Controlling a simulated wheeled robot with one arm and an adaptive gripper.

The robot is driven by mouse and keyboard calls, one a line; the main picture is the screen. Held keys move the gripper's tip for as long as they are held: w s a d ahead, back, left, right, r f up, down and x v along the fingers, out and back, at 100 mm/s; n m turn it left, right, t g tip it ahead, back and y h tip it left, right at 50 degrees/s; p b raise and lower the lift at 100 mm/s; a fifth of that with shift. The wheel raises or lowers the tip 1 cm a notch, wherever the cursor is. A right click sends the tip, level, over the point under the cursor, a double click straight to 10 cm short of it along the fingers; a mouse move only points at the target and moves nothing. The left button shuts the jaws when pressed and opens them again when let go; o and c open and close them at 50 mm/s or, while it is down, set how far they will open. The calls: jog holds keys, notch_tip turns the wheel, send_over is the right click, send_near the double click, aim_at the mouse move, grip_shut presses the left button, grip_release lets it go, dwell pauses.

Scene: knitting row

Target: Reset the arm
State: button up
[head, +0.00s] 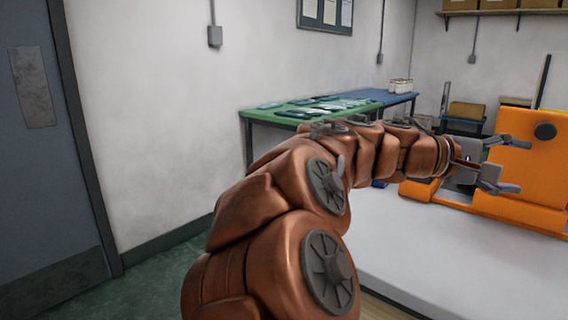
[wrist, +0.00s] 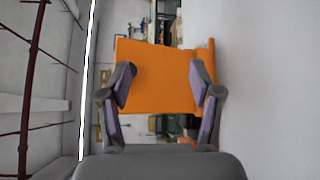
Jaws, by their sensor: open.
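My copper-coloured arm rises from the bottom middle of the head view and reaches out to the right. My gripper (head: 508,164) is at its end, with its grey fingers spread apart and nothing between them. In the wrist view my gripper (wrist: 161,92) also shows open and empty, one finger on each side. An orange machine part (head: 545,160) stands beyond the gripper in the head view. The orange panel (wrist: 160,75) fills the space behind the fingers in the wrist view. I cannot tell how far the fingers are from it.
A white surface (head: 425,245) lies below the gripper. A green table (head: 285,120) with flat packets and a blue table (head: 385,97) stand along the wall. A grey door (head: 40,150) is at the far left. Green floor (head: 165,265) shows between the door and my arm.

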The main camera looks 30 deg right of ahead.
jog(key=w+a+f+n+t+y+p, duration=0.1)
jog(key=w+a+f+t+y+p, duration=0.2)
jog(key=a+p, duration=0.5)
jog(key=w+a+f+t+y+p, duration=0.1)
jog(key=a+f+t+y+p, duration=0.3)
jog(key=a+p, duration=0.4)
jog(key=s+a+n+y+p, duration=0.1)
jog(key=a+p, duration=0.4)
jog(key=a, duration=0.6)
jog(key=s+a+r+n+y+p, duration=0.1)
jog(key=a+y+p, duration=0.4)
jog(key=a, duration=0.6)
jog(key=shift+s+a+n+y+p, duration=0.3)
jog(key=shift+s+n+y, duration=0.2)
jog(key=shift+s+y, duration=0.55)
